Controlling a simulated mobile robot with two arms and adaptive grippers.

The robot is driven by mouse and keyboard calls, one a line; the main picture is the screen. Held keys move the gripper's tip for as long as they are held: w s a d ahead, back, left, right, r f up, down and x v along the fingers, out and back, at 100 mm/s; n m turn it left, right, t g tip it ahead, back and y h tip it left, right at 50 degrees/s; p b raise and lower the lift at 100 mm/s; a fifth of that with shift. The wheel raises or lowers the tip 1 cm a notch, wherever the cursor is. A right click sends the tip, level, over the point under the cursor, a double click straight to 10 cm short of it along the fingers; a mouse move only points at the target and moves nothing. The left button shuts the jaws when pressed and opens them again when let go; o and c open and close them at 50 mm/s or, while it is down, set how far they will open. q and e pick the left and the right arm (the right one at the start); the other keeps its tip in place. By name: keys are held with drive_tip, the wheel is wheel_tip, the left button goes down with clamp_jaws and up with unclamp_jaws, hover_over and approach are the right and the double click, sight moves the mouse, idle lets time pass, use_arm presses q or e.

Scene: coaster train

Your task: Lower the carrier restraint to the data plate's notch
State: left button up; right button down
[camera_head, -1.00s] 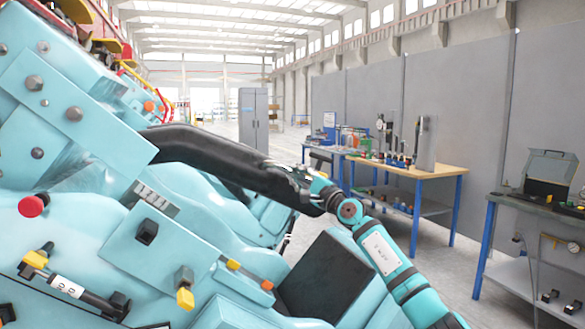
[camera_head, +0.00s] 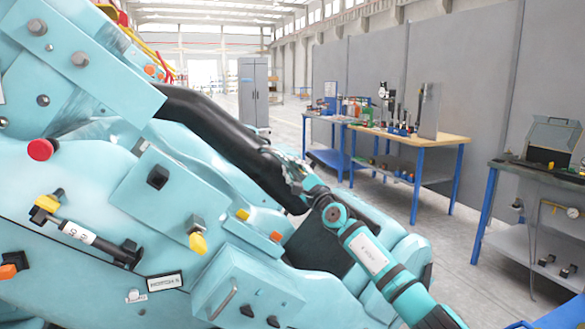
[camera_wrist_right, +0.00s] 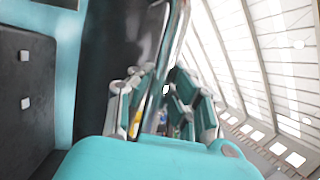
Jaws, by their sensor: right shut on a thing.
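The carrier restraint (camera_head: 208,120) is a thick black curved bar. It runs from the upper left of the head view down to the right, over the turquoise carrier (camera_head: 90,210). My right gripper (camera_head: 291,176) is shut on its lower end, partly hidden by the bar; its fingers also show in the right wrist view (camera_wrist_right: 165,92), beside the dark bar (camera_wrist_right: 118,50). A small lettered plate (camera_head: 165,282) sits low on the carrier's side, apart from the bar; it looks like the data plate. I cannot make out its notch. My left gripper is out of view.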

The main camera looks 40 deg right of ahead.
drive_tip(key=shift+w+a+f, duration=0.1)
drive_tip(key=shift+a+f, duration=0.05)
drive_tip(key=shift+f, duration=0.15)
drive_tip(key=c, duration=1.2)
unclamp_jaws()
drive_tip(key=shift+r, duration=0.1)
drive_tip(key=shift+r, duration=0.1)
drive_tip(key=shift+s+a, duration=0.2)
drive_tip(key=shift+s, duration=0.3)
drive_tip(key=v, duration=1.1)
drive_tip(key=shift+d+f, duration=0.2)
drive_tip(key=shift+d, duration=0.1)
